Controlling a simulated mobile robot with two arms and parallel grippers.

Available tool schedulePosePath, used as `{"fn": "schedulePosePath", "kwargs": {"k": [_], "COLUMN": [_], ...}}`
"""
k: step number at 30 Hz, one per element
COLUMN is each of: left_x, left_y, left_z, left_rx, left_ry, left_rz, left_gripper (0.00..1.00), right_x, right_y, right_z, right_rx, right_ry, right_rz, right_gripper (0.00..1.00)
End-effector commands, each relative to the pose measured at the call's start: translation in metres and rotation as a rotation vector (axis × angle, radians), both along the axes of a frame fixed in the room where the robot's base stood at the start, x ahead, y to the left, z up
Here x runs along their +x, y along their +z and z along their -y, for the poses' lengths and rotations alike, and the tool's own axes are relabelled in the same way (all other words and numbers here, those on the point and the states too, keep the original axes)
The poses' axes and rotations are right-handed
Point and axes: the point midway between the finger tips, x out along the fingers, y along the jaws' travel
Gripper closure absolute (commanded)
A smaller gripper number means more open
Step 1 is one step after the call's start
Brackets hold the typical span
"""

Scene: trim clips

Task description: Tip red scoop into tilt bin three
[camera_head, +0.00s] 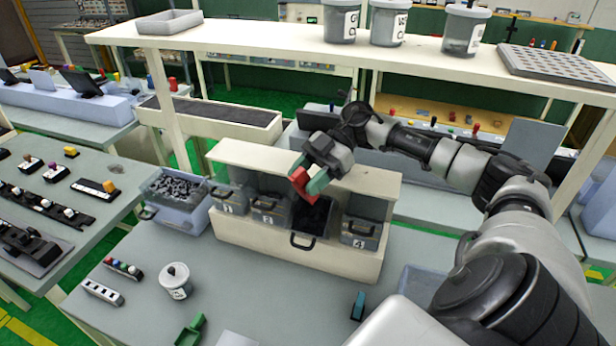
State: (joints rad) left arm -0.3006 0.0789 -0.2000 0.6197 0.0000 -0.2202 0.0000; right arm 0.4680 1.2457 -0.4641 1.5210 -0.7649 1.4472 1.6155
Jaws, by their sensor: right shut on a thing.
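Bin three stands between bins two and four, tipped forward with dark contents showing inside. Its number is not readable. Bin one (228,199), bin two (268,210) and bin four (360,232) sit in the same cream rack. My left gripper is out of view.
A tub of dark clips (172,206) stands left of the rack (290,246). A white lidded pot (175,283), a green scoop (190,331) and a small blue object (358,305) are on the table in front. A cream shelf (290,48) with jars spans behind and above.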

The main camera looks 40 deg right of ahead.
Motion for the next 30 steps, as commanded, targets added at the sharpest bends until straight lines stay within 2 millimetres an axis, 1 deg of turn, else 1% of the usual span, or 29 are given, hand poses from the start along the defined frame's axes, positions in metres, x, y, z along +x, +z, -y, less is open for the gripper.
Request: {"fn": "schedulePosePath", "kwargs": {"k": [1, 23, 28, 30], "left_x": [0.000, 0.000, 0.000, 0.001], "left_y": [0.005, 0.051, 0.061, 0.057], "left_z": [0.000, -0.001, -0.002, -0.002], "left_rx": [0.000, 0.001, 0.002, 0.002], "left_ry": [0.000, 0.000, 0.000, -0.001], "left_rz": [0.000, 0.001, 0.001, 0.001], "left_gripper": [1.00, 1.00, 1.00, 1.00], "right_x": [-0.005, -0.004, -0.003, -0.003], "right_y": [-0.014, -0.016, -0.018, -0.024], "right_z": [-0.008, -0.022, -0.029, -0.034], "right_rx": [-0.009, -0.304, -0.437, -0.511], "right_ry": [0.010, 0.006, 0.004, 0.005], "right_rz": [-0.045, -0.039, -0.038, -0.039], "right_gripper": [0.78, 0.78, 0.78, 0.78]}}
